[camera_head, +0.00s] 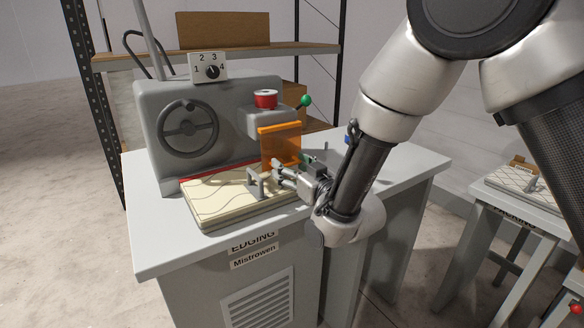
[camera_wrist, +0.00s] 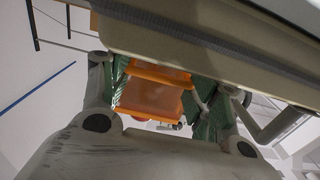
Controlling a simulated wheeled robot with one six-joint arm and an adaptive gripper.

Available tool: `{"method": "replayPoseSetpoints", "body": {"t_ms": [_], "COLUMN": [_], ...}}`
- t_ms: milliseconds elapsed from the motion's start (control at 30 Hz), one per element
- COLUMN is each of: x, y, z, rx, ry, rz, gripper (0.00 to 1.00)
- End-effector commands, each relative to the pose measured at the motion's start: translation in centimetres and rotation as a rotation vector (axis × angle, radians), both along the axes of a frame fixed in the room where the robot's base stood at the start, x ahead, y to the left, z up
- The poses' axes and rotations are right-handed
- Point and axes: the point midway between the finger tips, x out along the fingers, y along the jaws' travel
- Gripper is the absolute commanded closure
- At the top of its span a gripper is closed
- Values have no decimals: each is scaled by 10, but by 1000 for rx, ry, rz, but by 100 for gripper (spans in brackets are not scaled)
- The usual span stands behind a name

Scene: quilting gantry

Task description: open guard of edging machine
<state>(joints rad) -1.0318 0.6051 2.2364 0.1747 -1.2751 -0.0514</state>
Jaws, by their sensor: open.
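The grey edging machine (camera_head: 225,130) stands on a cabinet with an "EDGING" label. Its guard (camera_head: 283,143) is an orange see-through panel, upright below the machine's head, over the right end of a quilted pad. My gripper (camera_head: 284,172) is low in front of the guard, just above the pad. In the wrist view, the guard (camera_wrist: 150,97) shows between the two green-padded fingers of my gripper (camera_wrist: 158,90). The fingers are open; I cannot tell whether either touches the guard. The guard's lower right part is partly hidden by my gripper in the head view.
A red button (camera_head: 265,99), green-knobbed lever (camera_head: 305,101), dial (camera_head: 208,68) and handwheel (camera_head: 187,128) are on the machine. A second table (camera_head: 530,215) stands right. The cabinet top right of my arm looks clear.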

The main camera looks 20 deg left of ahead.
Motion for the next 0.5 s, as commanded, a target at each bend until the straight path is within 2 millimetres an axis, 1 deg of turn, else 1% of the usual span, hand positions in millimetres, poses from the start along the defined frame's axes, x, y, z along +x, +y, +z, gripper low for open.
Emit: {"method": "replayPoseSetpoints", "body": {"t_ms": [33, 167, 200, 267, 300, 500], "x": [0, 0, 0, 0, 0, 0], "y": [0, 0, 0, 0, 0, 0], "z": [0, 0, 0, 0, 0, 0], "rx": [0, 0, 0, 0, 0, -1], "ry": [0, 0, 0, 0, 0, 1], "rz": [-1, -1, -1, -1, -1, -1], "gripper": [56, 80, 87, 98, 100, 100]}}
